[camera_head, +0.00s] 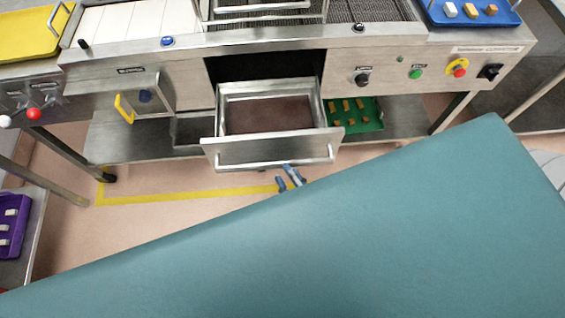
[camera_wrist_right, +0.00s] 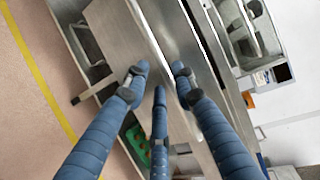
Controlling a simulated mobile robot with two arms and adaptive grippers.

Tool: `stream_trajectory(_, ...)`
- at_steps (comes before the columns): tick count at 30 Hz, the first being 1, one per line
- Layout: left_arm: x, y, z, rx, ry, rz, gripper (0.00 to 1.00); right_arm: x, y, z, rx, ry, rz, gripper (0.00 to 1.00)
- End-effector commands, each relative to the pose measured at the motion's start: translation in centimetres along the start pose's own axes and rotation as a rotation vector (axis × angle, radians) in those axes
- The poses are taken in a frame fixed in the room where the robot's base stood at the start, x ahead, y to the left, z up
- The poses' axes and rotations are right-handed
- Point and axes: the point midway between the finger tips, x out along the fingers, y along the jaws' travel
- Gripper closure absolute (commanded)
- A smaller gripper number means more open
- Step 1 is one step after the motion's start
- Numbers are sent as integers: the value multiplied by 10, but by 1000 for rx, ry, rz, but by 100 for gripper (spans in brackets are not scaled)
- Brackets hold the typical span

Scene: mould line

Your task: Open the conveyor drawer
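The conveyor drawer (camera_head: 272,152) is a steel drawer under the conveyor, pulled out with its inside showing. Its long bar handle (camera_head: 250,163) runs across the front. My right gripper (camera_head: 291,176) has blue fingers and is just below and in front of the handle, right of its middle. In the right wrist view the gripper (camera_wrist_right: 159,75) has its fingers spread apart, with the steel drawer front (camera_wrist_right: 125,35) ahead of them. Whether a finger touches the handle cannot be told. My left gripper is not in view.
A large teal surface fills the lower right of the head view. A green tray (camera_head: 370,122) with several orange pieces is on the shelf right of the drawer. The control panel has a red emergency stop (camera_head: 460,68). A purple tray (camera_head: 12,228) stands at the left.

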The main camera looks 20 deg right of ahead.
Motion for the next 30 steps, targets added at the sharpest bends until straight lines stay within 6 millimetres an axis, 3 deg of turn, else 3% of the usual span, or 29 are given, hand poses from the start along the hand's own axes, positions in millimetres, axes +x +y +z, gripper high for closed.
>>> stream_trajectory(6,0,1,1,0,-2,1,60,-45,1,0,0,-2,4,74)
stream_trajectory(11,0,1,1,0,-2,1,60,-63,1,0,0,0,2,74)
stream_trajectory(30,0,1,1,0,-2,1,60,-67,1,0,-4,-1,1,74)
